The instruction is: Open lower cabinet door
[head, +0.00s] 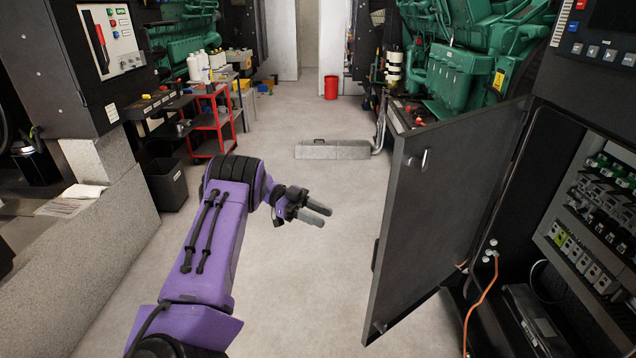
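The lower cabinet door (440,215) is a dark grey panel that stands swung well out from its cabinet on the right. A small metal handle (424,160) sits near its upper left edge. The open cabinet (535,150) shows rows of breakers (590,215) and orange and black cables inside. My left gripper (318,215), at the end of the purple arm, is left of the door and apart from it. Its two fingers look slightly spread, with nothing between them. My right gripper is not in view.
A grey metal box (333,150) lies on the floor ahead. A red cart (210,125) and a black bin (167,184) stand at the left, and a red bucket (331,87) is at the back. Green gensets line both sides. The middle floor is clear.

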